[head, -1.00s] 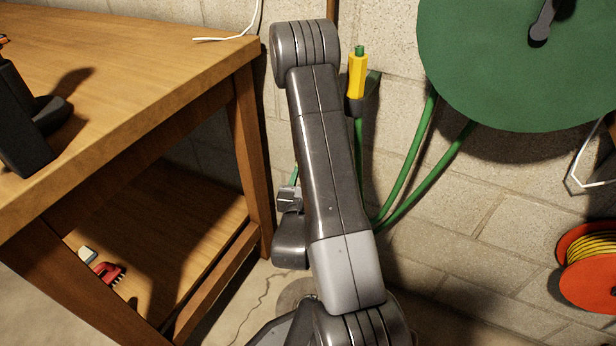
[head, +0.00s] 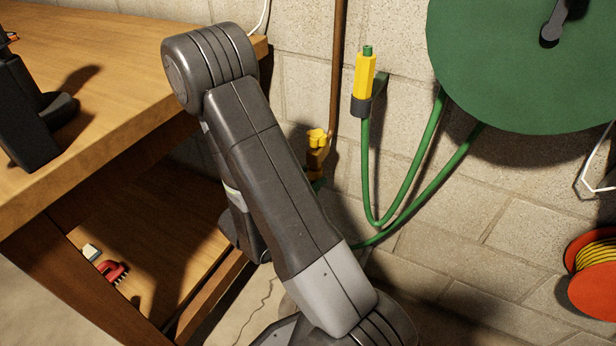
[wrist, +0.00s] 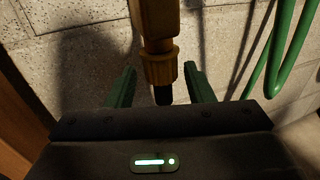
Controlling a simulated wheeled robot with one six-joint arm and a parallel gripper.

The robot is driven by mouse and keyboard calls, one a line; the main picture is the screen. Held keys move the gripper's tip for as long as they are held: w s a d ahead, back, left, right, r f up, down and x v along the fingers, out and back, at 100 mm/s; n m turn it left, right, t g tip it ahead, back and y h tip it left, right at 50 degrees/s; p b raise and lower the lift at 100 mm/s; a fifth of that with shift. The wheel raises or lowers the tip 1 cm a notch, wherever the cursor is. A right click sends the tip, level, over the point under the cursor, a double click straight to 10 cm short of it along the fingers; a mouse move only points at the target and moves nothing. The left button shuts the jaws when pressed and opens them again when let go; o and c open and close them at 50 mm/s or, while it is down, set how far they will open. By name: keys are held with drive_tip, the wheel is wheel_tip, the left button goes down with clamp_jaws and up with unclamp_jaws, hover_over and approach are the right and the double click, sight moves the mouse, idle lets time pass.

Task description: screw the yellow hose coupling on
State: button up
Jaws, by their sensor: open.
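In the wrist view a yellow ribbed coupling (wrist: 161,68) sits at the end of a brownish-yellow tap body (wrist: 158,22), with a short dark end below it. I cannot tell how tightly it sits. My gripper (wrist: 159,78) is open, its two green fingers on either side of the coupling with gaps showing. In the head view the tap with its yellow handle (head: 317,138) is on the brown pipe by the wall. My arm hides most of my gripper and the coupling there.
A yellow nozzle (head: 364,76) stands in a wall holder, with a green hose (head: 367,190) looping below it. A green reel (head: 500,70) is on the wall at right. A wooden workbench (head: 120,120) stands close at left. An orange cable reel (head: 595,290) is at lower right.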

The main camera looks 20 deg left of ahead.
drive_tip(key=m+g+h, duration=0.1)
drive_tip(key=h, duration=0.1)
drive_tip(key=m+g+h, duration=0.2)
drive_tip(key=shift+w+a, duration=0.2)
drive_tip(key=shift+r+p, duration=0.4)
drive_tip(key=shift+c, duration=0.2)
